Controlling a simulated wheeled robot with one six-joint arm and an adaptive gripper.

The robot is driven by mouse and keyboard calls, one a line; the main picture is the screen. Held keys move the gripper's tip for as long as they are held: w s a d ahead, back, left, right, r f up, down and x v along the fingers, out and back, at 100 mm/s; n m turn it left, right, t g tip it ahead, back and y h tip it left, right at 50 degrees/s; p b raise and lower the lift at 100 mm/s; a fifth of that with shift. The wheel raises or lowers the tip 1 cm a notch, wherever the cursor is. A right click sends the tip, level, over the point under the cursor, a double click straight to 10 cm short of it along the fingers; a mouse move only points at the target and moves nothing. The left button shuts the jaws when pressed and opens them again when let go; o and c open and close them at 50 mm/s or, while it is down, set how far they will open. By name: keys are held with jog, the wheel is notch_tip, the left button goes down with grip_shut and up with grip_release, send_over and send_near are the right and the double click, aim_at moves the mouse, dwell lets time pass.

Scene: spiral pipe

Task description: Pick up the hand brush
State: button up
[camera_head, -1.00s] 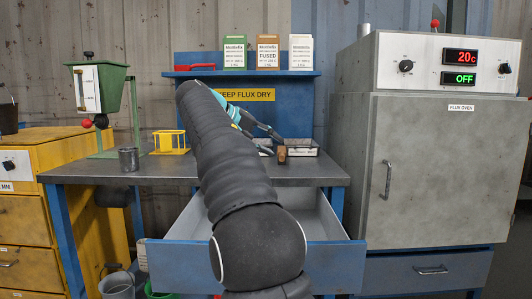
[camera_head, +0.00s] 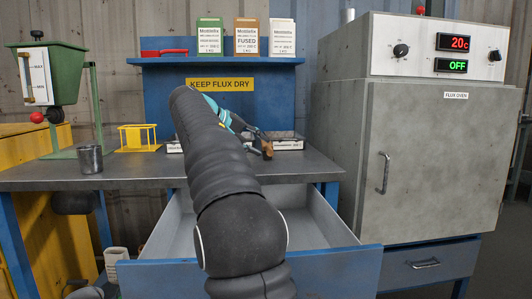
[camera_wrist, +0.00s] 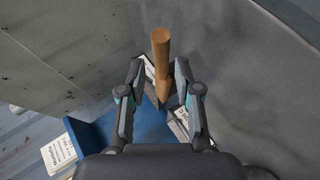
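The hand brush shows as a brown wooden handle (camera_wrist: 161,62) in the wrist view, lying between the two fingers of my gripper (camera_wrist: 159,72). A narrow gap shows on each side of the handle, so my gripper looks open around it. In the head view, the brown handle (camera_head: 267,150) shows at the tip of my gripper (camera_head: 258,141), over the back of the grey bench, just in front of a small tray. The brush's bristle end is not clear in either view. My arm hides part of the bench.
A grey bench top (camera_head: 120,177) has an open drawer (camera_head: 320,225) below its front. A small tray (camera_head: 289,143) stands behind the brush. A metal cup (camera_head: 90,160) and a yellow rack (camera_head: 137,136) stand left. A flux oven (camera_head: 430,150) stands right; boxes sit on a blue shelf (camera_head: 180,62).

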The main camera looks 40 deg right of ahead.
aim_at(266, 149)
jog(key=shift+w+b+x, duration=0.2)
jog(key=shift+b+x, duration=0.05)
jog(key=shift+x, duration=1.1)
jog(key=shift+w+b+x, duration=0.15)
jog(key=shift+b+x, duration=0.1)
jog(key=shift+x, duration=1.15)
grip_shut()
